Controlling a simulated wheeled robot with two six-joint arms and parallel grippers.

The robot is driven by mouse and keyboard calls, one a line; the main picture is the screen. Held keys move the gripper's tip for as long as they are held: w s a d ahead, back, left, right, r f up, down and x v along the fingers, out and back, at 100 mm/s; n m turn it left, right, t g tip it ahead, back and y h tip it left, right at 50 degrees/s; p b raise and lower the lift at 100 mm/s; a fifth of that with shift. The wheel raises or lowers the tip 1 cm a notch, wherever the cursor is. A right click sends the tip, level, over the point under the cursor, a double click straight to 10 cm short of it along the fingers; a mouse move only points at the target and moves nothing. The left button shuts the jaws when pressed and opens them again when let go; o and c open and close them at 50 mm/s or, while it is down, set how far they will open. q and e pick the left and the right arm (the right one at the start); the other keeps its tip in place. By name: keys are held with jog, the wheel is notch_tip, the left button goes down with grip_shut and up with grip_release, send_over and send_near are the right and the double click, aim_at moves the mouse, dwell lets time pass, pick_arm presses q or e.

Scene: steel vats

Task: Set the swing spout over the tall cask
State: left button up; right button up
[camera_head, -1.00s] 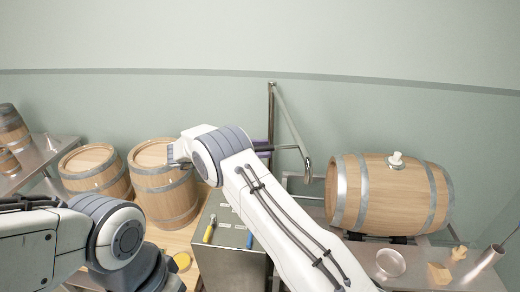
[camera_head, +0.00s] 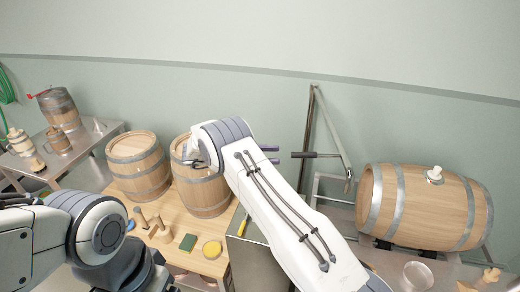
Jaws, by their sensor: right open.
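The swing spout (camera_head: 331,132) is a steel pipe on an upright post by the back wall. Its dark handle (camera_head: 315,155) points left, and its downturned outlet hangs just left of the lying barrel, well to the right of the upright casks. The larger upright wooden cask (camera_head: 203,190), apparently the tall one, stands on the wooden table, partly hidden by my right wrist. My right gripper (camera_head: 271,154) is mostly hidden behind my forearm. Its two purple fingertips are apart and empty, a short gap left of the handle's end. My left arm shows at lower left without its gripper.
Another upright cask (camera_head: 138,167) stands to the left. A lying barrel (camera_head: 425,207) with a white bung rests at right. A steel cabinet (camera_head: 257,262) is under my right arm. A yellow disc (camera_head: 212,249), a green block (camera_head: 188,242) and wooden pieces lie on the table.

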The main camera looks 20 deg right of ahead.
jog(key=shift+w+a, duration=0.1)
jog(key=shift+a, duration=0.2)
jog(key=shift+c, duration=0.4)
